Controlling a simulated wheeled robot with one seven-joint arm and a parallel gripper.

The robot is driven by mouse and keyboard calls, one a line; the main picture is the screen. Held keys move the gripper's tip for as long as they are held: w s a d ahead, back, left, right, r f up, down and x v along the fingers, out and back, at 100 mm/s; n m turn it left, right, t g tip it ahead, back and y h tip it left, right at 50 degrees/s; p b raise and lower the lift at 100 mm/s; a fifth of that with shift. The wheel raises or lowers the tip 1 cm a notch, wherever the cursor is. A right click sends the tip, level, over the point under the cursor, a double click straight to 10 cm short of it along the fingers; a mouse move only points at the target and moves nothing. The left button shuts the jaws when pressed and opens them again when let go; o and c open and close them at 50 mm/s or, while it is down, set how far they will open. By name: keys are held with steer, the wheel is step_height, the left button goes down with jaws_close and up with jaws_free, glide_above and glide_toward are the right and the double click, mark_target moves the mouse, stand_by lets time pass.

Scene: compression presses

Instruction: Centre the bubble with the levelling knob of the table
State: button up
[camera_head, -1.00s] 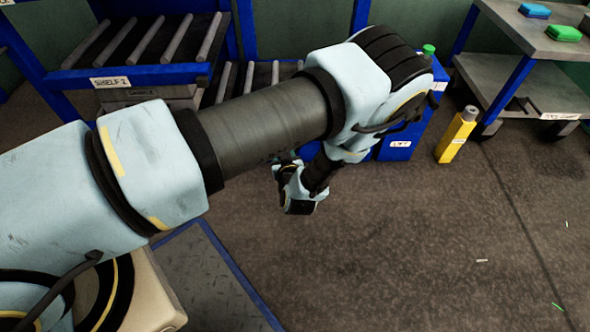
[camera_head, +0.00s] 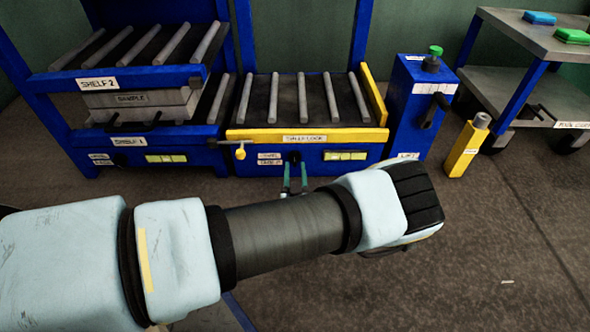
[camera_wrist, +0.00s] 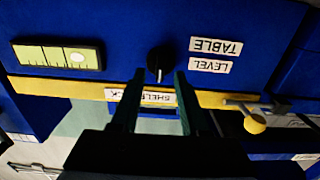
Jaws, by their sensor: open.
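The levelling knob (camera_wrist: 158,64) is small and dark with a pale pointer line, on the table's blue front panel beside the labels TABLE and LEVEL. The wrist view shows this panel upside down. The level vial (camera_wrist: 30,55) is yellow-green with dark marks. Its pale bubble (camera_wrist: 77,58) sits right of the vial's middle in the wrist view. The vial also shows in the head view (camera_head: 345,156), where the bubble is too small to tell. My gripper (camera_wrist: 159,75) is open, its fingertips on either side of the knob; contact cannot be told. It shows in the head view (camera_head: 294,177).
The roller table (camera_head: 250,134) has a yellow edge and a lever with a yellow knob (camera_head: 240,154) on the left. Shelves (camera_head: 150,78) stand left. A blue lift box (camera_head: 408,110) and yellow post (camera_head: 462,150) stand right. Floor in front is clear.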

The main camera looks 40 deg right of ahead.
steer(key=shift+x, duration=1.05)
jaws_close()
